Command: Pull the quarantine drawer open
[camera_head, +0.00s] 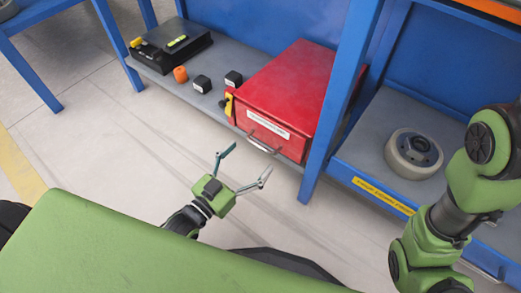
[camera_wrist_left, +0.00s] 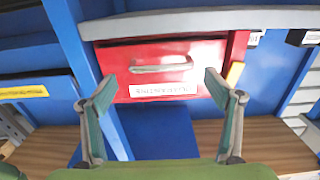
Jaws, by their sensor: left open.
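The quarantine drawer is the front of a red box (camera_head: 290,85) on the grey lower shelf. Its front (camera_wrist_left: 210,50) carries a white label (camera_head: 268,124) and a metal bar handle (camera_head: 263,143). The drawer front looks flush with the box. My left gripper (camera_head: 250,160) is open and empty, in front of and apart from the handle. In the left wrist view, the handle (camera_wrist_left: 162,64) shows beyond and between the open fingertips (camera_wrist_left: 159,77), with the label (camera_wrist_left: 165,89) beside it. My right arm shows at the right of the head view, but its gripper is out of view.
A yellow item (camera_head: 229,103) sits at the box's left front corner. Two black cubes (camera_head: 202,84), an orange piece (camera_head: 180,74) and a black case (camera_head: 170,45) lie left of it. A blue post (camera_head: 340,100) stands right of the box. A wheel (camera_head: 413,153) lies further right.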

